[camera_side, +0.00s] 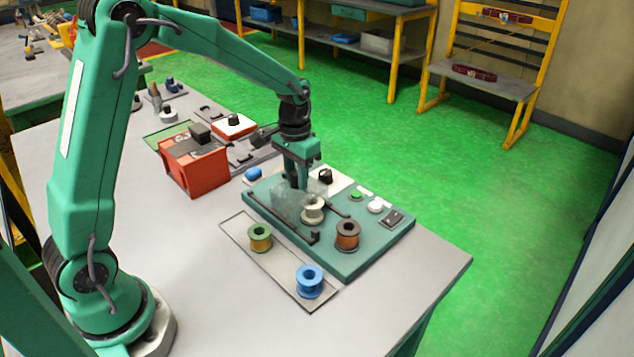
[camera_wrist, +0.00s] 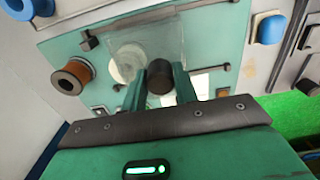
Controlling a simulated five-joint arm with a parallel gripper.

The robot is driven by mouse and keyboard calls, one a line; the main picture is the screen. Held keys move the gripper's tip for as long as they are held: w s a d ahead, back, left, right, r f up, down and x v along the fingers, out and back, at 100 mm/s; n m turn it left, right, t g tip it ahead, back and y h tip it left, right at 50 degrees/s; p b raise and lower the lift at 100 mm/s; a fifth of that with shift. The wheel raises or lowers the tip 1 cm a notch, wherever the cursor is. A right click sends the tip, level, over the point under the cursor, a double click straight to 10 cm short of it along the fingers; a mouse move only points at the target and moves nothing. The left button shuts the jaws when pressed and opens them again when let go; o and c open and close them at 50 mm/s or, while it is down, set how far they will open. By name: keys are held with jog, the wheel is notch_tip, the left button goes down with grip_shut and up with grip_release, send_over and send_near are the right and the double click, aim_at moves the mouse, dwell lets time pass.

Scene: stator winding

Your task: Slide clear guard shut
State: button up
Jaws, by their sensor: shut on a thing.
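The clear guard (camera_side: 287,208) is a see-through panel on the teal station plate (camera_side: 375,247), between two dark rails. In the side view it stands left of the pale spool-like part (camera_side: 313,211) and seems to overlap its edge. In the wrist view the guard (camera_wrist: 168,42) lies beyond my fingers, with the pale round part (camera_wrist: 127,62) at its left edge. My gripper (camera_side: 296,181) is low over the guard. In the wrist view my gripper (camera_wrist: 160,80) has its fingers on both sides of a dark round knob (camera_wrist: 160,74), shut on it. The knob's join to the guard is hidden.
A copper spool (camera_side: 347,235) stands on the plate's front right. A green-and-copper spool (camera_side: 260,237) and a blue spool (camera_side: 309,281) stand on a grey strip in front. A red box (camera_side: 194,168) is to the left. The table's right end is clear.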

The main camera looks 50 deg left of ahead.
aim_at(308, 193)
jog(key=shift+d, duration=1.9)
jog(key=o, duration=0.7)
jog(key=shift+r, duration=0.1)
jog(key=shift+r, duration=2.9)
